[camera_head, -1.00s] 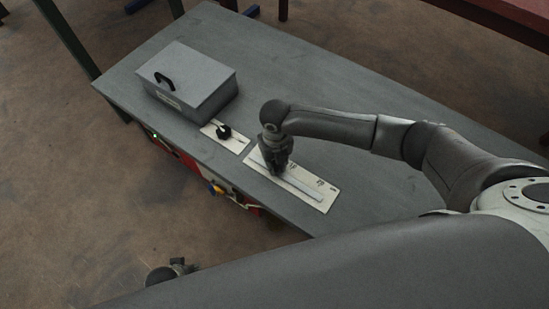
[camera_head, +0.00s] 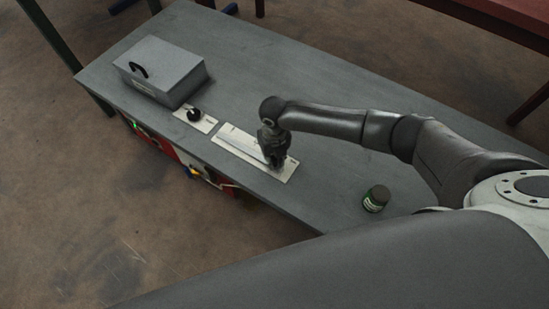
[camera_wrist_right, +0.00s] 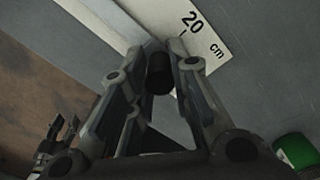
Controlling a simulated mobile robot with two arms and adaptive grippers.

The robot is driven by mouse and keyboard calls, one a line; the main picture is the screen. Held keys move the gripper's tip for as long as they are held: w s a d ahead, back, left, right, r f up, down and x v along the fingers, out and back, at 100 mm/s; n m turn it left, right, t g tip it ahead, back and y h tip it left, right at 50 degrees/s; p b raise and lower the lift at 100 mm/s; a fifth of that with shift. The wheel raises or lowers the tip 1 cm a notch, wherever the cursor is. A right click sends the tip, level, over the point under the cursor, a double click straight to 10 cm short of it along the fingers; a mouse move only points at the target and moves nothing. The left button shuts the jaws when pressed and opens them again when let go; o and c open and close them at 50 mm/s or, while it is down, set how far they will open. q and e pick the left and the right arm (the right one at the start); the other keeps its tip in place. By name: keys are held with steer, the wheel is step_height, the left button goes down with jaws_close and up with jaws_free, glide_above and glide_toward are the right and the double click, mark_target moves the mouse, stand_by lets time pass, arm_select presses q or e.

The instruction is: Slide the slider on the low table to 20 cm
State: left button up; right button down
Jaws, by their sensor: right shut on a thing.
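The slider's white scale plate (camera_head: 238,142) lies on the grey low table (camera_head: 300,85), with a long slot along it. My right gripper (camera_head: 273,155) is down at the plate's right part and hides the knob in the head view. In the right wrist view, the gripper (camera_wrist_right: 160,75) is shut on the dark slider knob (camera_wrist_right: 158,74). The printed 20 cm mark (camera_wrist_right: 191,22) is just beside the fingertips, and the knob looks close to its tick line.
A grey box with a black handle (camera_head: 165,70) stands on the table's left. A small plate with a black knob (camera_head: 194,114) lies between box and slider. A green jar (camera_head: 376,199) stands right of the slider. The table behind is clear.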

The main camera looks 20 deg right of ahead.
steer(key=shift+d, duration=0.25)
steer(key=c, duration=1.3)
jaws_free()
steer(key=shift+s, duration=0.1)
step_height(320, 180, up, 12)
steer(key=shift+a, duration=0.2)
